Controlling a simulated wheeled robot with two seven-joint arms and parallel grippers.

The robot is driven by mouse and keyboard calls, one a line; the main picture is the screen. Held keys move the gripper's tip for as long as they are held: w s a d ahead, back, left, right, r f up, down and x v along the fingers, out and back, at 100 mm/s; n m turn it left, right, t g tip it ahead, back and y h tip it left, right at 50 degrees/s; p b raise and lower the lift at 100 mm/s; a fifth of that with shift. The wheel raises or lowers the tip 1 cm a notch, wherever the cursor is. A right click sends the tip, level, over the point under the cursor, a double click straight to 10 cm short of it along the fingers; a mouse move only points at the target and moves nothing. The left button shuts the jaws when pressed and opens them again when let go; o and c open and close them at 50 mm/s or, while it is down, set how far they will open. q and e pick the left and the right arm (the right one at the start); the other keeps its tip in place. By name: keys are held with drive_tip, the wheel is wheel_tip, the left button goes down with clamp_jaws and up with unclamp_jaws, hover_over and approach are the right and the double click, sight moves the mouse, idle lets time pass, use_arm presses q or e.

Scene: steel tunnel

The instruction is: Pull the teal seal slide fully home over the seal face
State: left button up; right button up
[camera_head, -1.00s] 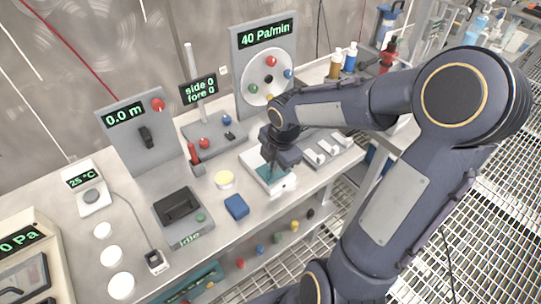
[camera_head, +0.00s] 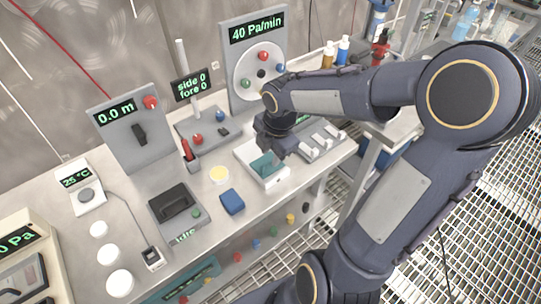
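The teal seal slide (camera_head: 263,165) sits in a white block (camera_head: 271,182) near the front edge of the steel bench. Its far part is hidden behind my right gripper, so how much of the seal face it covers cannot be seen. My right gripper (camera_head: 279,150) points down at the far right side of the slide, close to it or touching it. Its fingertips are mostly hidden by its own dark body and the slide, so its opening does not show. My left gripper is not in view.
Right of the block stands a grey rack with white cylinders (camera_head: 321,142). A gauge panel reading 40 Pa/min (camera_head: 258,60) stands behind.

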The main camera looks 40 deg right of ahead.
drive_tip(key=r, duration=0.2)
drive_tip(key=s+r, duration=0.1)
drive_tip(key=r, duration=0.2)
idle(0.4)
